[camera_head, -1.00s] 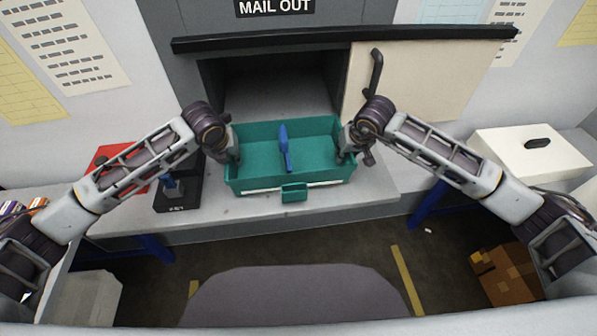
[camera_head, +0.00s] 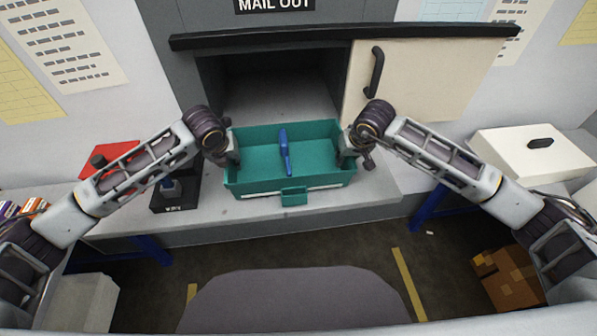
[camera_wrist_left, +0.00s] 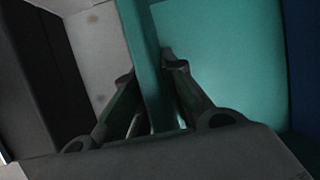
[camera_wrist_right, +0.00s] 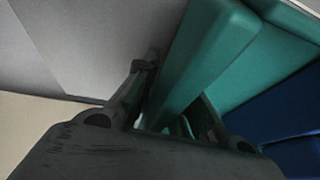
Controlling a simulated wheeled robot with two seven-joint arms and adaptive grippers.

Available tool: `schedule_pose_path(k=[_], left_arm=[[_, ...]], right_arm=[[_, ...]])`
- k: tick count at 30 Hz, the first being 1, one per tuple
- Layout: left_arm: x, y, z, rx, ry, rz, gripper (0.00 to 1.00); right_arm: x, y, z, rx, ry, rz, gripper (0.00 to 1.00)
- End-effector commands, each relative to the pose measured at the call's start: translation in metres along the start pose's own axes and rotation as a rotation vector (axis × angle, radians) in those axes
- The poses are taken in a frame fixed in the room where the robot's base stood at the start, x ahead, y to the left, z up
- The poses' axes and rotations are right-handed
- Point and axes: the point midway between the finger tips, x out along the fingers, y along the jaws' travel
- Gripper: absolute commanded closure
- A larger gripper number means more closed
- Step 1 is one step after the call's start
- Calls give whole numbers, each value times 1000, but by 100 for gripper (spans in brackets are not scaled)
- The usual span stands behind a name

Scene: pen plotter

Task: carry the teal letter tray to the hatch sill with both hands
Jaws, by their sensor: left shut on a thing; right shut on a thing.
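The teal letter tray (camera_head: 255,180) is in the middle of the head view, at the front of the open hatch. A blue item (camera_head: 284,150) lies inside it. My left gripper (camera_head: 232,153) is shut on the tray's left wall, and the left wrist view shows that wall (camera_wrist_left: 146,60) between the fingers. My right gripper (camera_head: 348,155) is shut on the right wall, which also shows between the fingers in the right wrist view (camera_wrist_right: 205,60). The hatch sill (camera_head: 275,104) shows behind the tray, inside the opening. Whether the tray touches the counter is hard to tell.
The grey counter (camera_head: 340,202) runs under the tray. A cream hatch door (camera_head: 415,85) with a dark handle stands right of the opening. A dark stamp box (camera_head: 176,195) and a red pad (camera_head: 112,158) are left. A white box (camera_head: 530,155) is right.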

Motion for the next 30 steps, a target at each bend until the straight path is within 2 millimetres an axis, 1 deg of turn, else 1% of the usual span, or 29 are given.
schedule_pose_path(k=[1, 12, 13, 18, 30], left_arm=[[-1, -11, -4, 12, 0, -25, 100], [6, -11, -6, 12, 0, -25, 100], [6, -10, -7, 12, 1, -25, 87], [5, -10, -6, 10, 0, -22, 66], [3, -4, -4, 5, -2, -11, 66]], right_arm=[[0, -12, 3, -15, 1, -25, 100], [6, -12, 6, -15, 1, -25, 100], [7, -12, 6, -15, 0, -25, 87], [6, -10, 5, -12, 0, -21, 66], [6, -5, 4, -6, 1, -11, 66]])
